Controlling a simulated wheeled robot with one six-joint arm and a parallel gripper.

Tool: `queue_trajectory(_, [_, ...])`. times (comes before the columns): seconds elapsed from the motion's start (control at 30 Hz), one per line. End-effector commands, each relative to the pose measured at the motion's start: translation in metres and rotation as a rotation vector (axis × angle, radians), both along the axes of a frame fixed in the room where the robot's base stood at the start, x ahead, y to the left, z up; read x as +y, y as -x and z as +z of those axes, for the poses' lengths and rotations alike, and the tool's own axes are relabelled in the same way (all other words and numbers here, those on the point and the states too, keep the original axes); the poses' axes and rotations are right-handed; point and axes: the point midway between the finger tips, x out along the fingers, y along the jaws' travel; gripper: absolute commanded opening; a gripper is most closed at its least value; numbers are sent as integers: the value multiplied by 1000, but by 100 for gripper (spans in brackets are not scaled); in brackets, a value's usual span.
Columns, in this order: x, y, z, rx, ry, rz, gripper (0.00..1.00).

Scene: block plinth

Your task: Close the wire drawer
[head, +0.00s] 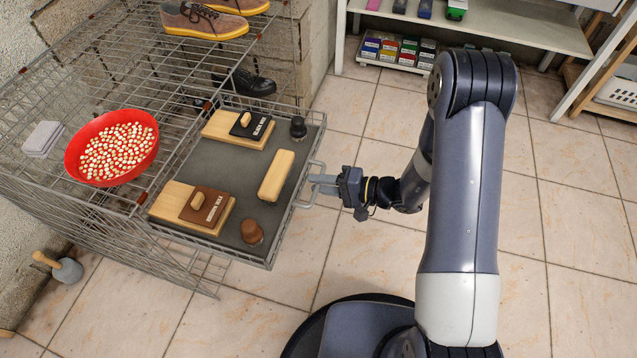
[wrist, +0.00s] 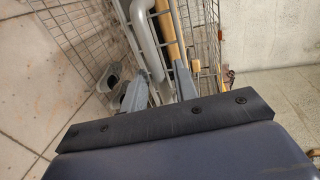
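The wire drawer (head: 285,225) is pulled out to the right from the wire rack (head: 85,210) in the head view. It has a grey floor with wooden brushes and knobbed items on it. Its handle (head: 313,183) is a light grey bar on the right-hand front. My gripper (head: 322,184) is at this handle, reaching it from the right. In the wrist view the two fingers (wrist: 160,95) lie on either side of the grey handle bar (wrist: 143,40). I cannot tell whether they press on it.
A red bowl of pale beads (head: 118,147) and a small white stack (head: 43,138) sit on the rack top, with brown shoes (head: 203,20) behind. A black shoe (head: 247,83) is beyond the drawer. A mallet (head: 62,267) lies at lower left.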

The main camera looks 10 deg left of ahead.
Motion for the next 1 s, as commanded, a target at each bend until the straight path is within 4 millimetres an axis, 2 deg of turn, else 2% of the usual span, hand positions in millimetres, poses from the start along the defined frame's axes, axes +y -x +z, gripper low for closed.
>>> queue_trajectory(0.13, [7,0,-1,0,1,1,28])
queue_trajectory(0.4, [7,0,-1,0,0,0,28])
queue_trajectory(0.73, [7,0,-1,0,0,0,1])
queue_trajectory(1.0, [7,0,-1,0,0,0,0])
